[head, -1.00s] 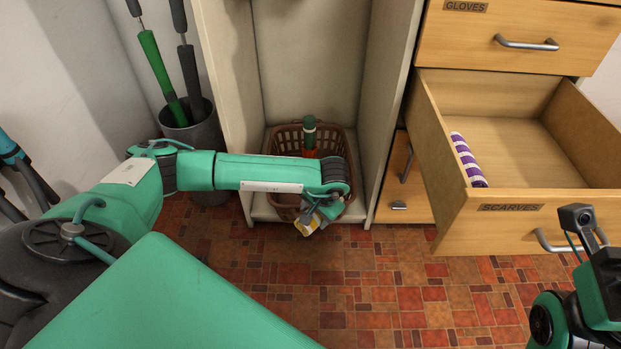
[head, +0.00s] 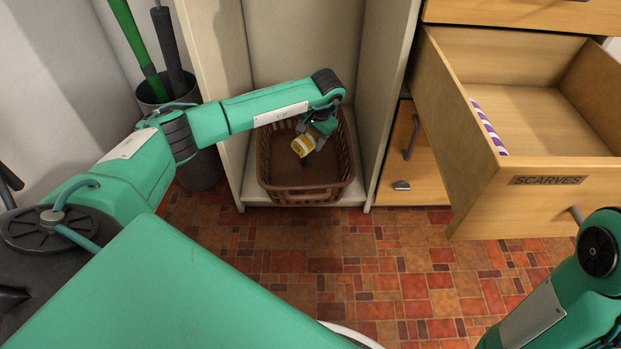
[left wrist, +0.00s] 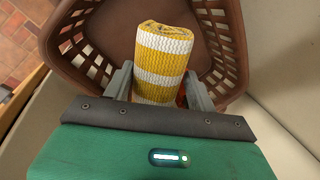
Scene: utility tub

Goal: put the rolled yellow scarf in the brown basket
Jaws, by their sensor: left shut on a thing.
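The rolled yellow scarf (left wrist: 162,62), with white stripes, is held between the fingers of my left gripper (left wrist: 160,88). In the head view the scarf (head: 303,145) shows at the end of the left arm, over the brown basket (head: 306,192). The basket stands on the floor of the open cupboard. In the left wrist view the basket rim (left wrist: 60,50) surrounds the scarf on several sides. My left gripper (head: 312,137) is shut on the scarf. The right arm shows at the lower right of the head view, but its gripper is out of frame.
An open drawer labelled SCARVES (head: 545,181) juts out at the right, with a purple and white striped roll (head: 488,127) inside. Cupboard walls flank the basket. A grey bin (head: 200,170) with green and dark handles stands left of the cupboard.

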